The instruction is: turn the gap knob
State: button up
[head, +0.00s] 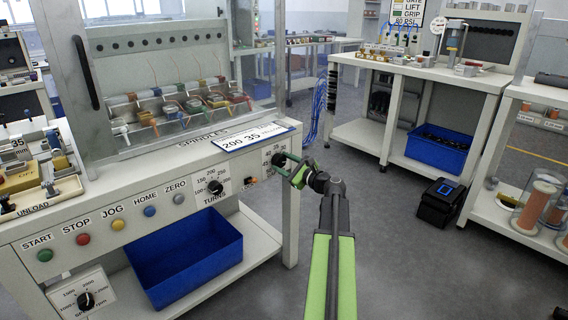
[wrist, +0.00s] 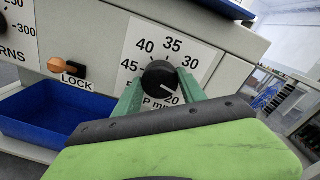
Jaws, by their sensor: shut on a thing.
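The gap knob (wrist: 159,79) is a black round knob on a white dial plate (wrist: 186,45) on the front of the machine. In the wrist view the numbers 45, 40, 35, 30 and 20 show around it. Its white mark points down and right, near the 20. The lettering below is partly hidden by my gripper. My gripper (wrist: 160,88) has green fingers, one on each side of the knob, and is shut on it. In the head view the knob (head: 279,158) sits at the right end of the panel, with my gripper (head: 287,166) at it.
An orange lock lever (wrist: 65,67) is left of the dial. The turns knob (head: 215,187) is farther left, and several coloured buttons (head: 117,225) follow. A card (head: 250,138) reading 200 35 lies above. A blue bin (head: 185,258) stands below.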

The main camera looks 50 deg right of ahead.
jog(key=n, duration=0.5)
jog(key=shift+n, duration=0.3)
jog(key=n, duration=0.5)
jog(key=shift+n, duration=0.3)
jog(key=o, duration=1.4)
jog(key=shift+c, duration=0.2)
jog(key=s+a, duration=0.1)
jog(key=s, duration=1.6)
jog(key=shift+s+a+r+p, duration=0.15)
jog(key=shift+s+r+p, duration=0.1)
jog(key=shift+p, duration=0.1)
